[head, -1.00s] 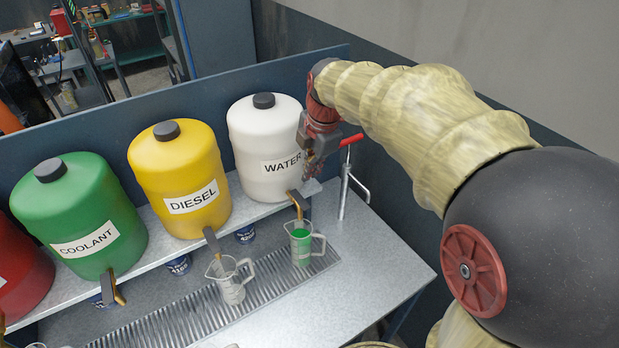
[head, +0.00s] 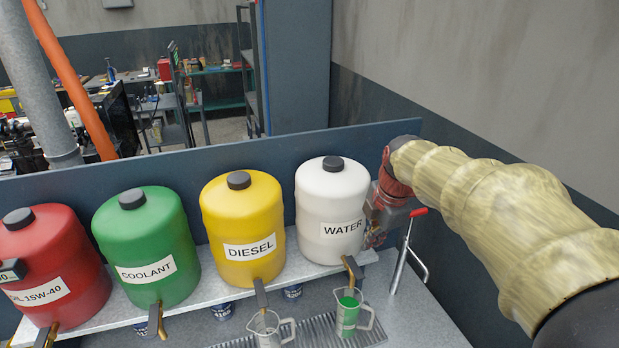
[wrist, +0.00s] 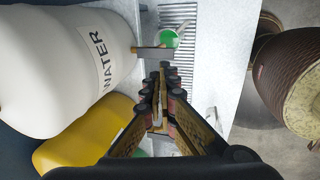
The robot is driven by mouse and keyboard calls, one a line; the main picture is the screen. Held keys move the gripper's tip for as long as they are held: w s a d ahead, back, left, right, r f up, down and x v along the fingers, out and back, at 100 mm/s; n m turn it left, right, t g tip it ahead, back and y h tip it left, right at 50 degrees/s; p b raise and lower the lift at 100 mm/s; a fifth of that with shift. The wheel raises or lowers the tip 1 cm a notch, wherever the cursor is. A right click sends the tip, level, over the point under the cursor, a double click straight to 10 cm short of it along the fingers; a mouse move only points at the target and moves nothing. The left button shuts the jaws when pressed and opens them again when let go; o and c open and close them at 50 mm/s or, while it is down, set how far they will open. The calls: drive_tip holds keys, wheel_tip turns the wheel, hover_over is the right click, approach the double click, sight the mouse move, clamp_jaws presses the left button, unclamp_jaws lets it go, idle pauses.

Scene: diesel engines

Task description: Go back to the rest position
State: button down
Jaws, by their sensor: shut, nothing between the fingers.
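My gripper (head: 373,236) is beside the right side of the white WATER tank (head: 331,212), close to it in the head view; I cannot tell whether they touch. In the wrist view my gripper's fingers (wrist: 160,82) are together with nothing between them. The WATER tank (wrist: 65,70) fills the left of the wrist view. A beaker with green liquid (head: 349,312) stands under the WATER tap, and its green content (wrist: 169,38) shows beyond my fingertips in the wrist view.
Yellow DIESEL (head: 243,225), green COOLANT (head: 147,240) and red OIL (head: 50,260) tanks stand left along the shelf. A second beaker (head: 268,328) stands below DIESEL. A red-handled metal stand (head: 401,262) is close right of my gripper. A wall rises at right.

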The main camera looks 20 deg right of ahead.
drive_tip(key=s+a+f+m+t+b, duration=0.1)
drive_tip(key=s+a+f+m+b, duration=0.5)
drive_tip(key=s+f+m+b, duration=0.1)
drive_tip(key=s+a+f+m+t+b, duration=0.1)
drive_tip(key=s+a+f+m+b, duration=0.5)
drive_tip(key=s+m, duration=0.5)
drive_tip(key=shift+s+a+f+t+b, duration=0.2)
drive_tip(key=shift+s+f+t+b, duration=0.1)
drive_tip(key=shift+s+f+b, duration=1.1)
drive_tip(key=shift+w+r, duration=0.15)
drive_tip(key=shift+w, duration=0.05)
